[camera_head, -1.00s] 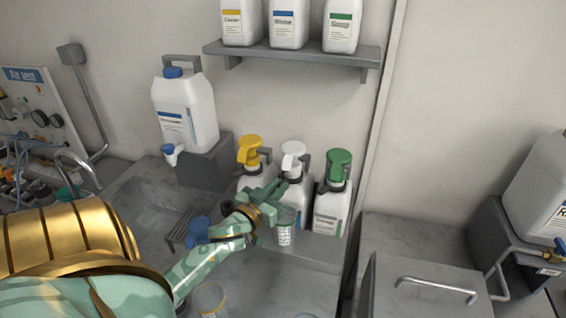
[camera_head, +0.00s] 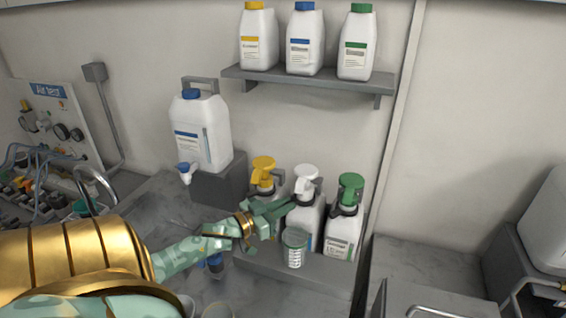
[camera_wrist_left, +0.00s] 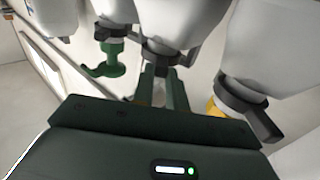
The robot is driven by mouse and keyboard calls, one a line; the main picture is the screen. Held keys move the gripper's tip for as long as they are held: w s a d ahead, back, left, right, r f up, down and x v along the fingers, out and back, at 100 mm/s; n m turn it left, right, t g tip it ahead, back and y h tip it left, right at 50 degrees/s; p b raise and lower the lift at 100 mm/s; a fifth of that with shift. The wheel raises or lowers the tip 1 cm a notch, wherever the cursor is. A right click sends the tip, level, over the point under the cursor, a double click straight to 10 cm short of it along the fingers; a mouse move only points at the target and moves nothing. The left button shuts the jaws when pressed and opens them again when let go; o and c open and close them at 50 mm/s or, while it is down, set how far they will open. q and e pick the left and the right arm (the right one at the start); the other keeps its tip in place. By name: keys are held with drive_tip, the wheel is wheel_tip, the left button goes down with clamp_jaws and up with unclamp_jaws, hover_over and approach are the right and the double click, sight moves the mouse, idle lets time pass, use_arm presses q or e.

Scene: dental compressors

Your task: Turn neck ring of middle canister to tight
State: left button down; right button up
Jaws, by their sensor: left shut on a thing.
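The middle canister (camera_head: 307,221) is white with a white pump head (camera_head: 304,181). It stands between the yellow-headed canister (camera_head: 262,176) and the green-headed canister (camera_head: 343,232). My left gripper (camera_head: 287,206) reaches it from the front left. In the left wrist view, the middle canister's dark neck ring (camera_wrist_left: 162,54), with a side tab, is at the fingertips of the left gripper (camera_wrist_left: 162,76). The fingers are shut on the neck ring; the exact contact is partly hidden. A bit of white shows between the fingers. My right gripper is out of view.
A clear cup with a printed label (camera_head: 295,250) stands just in front of the middle canister. A large jug (camera_head: 202,130) with a tap sits on a grey block at the left. A shelf (camera_head: 310,80) with three bottles hangs above.

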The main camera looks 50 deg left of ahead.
use_arm(q)
drive_tip(key=c, duration=1.4)
unclamp_jaws()
drive_tip(key=shift+w, duration=0.1)
drive_tip(key=s+a, duration=0.2)
drive_tip(key=s, duration=1.4)
drive_tip(key=shift+s+f, duration=0.1)
drive_tip(key=shift+s, duration=0.05)
